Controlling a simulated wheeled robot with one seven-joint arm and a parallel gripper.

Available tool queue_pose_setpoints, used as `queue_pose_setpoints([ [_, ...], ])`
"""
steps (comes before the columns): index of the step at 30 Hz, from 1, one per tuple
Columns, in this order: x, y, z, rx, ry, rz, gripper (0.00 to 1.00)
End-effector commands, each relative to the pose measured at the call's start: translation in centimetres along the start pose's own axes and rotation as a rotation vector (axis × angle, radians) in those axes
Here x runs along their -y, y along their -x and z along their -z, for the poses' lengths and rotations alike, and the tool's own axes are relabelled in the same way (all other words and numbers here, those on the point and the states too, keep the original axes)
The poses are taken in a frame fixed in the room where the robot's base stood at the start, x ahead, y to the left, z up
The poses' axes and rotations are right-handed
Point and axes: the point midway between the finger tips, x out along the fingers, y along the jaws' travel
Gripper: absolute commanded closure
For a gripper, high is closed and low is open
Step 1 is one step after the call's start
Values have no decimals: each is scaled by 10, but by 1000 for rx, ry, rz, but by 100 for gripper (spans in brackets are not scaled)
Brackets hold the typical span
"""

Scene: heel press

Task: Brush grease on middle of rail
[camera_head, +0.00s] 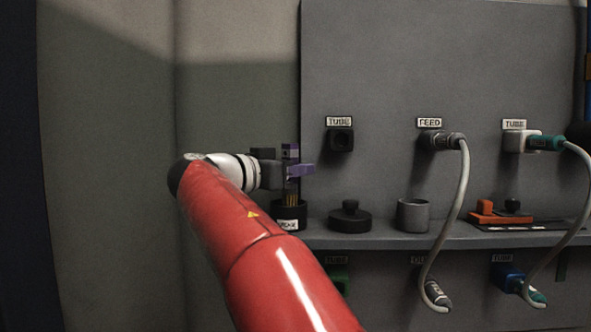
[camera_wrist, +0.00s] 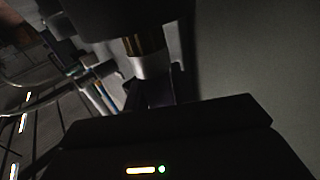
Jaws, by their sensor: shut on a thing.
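My gripper (camera_head: 293,171) is at the left of the shelf, over a black labelled pot (camera_head: 290,212). Its purple-grey fingers are shut on a brush (camera_head: 292,191), whose yellowish lower part shows just below them. The brush's lower end is at the pot's mouth; I cannot tell how deep it goes in. In the dark wrist view a gold and white banded piece of the brush (camera_wrist: 146,48) shows beyond the fingers (camera_wrist: 165,90). The pot's label is hard to read. I cannot pick out the rail in either view.
Right along the shelf (camera_head: 385,236) stand a black lidded pot (camera_head: 350,218), a grey cup (camera_head: 413,216) and an orange block (camera_head: 492,213). Above, a panel holds TUBE and FEED sockets. Two grey hoses (camera_head: 461,200) hang in front of the shelf. Left of my arm is bare wall.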

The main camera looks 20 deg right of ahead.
Motion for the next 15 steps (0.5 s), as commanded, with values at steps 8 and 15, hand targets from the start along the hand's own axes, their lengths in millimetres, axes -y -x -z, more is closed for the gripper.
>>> queue_pose_setpoints([
  [8, 1, 0, 21, 2, 2, 0, 98],
  [15, 1, 0, 42, 1, 1, 0, 98],
])
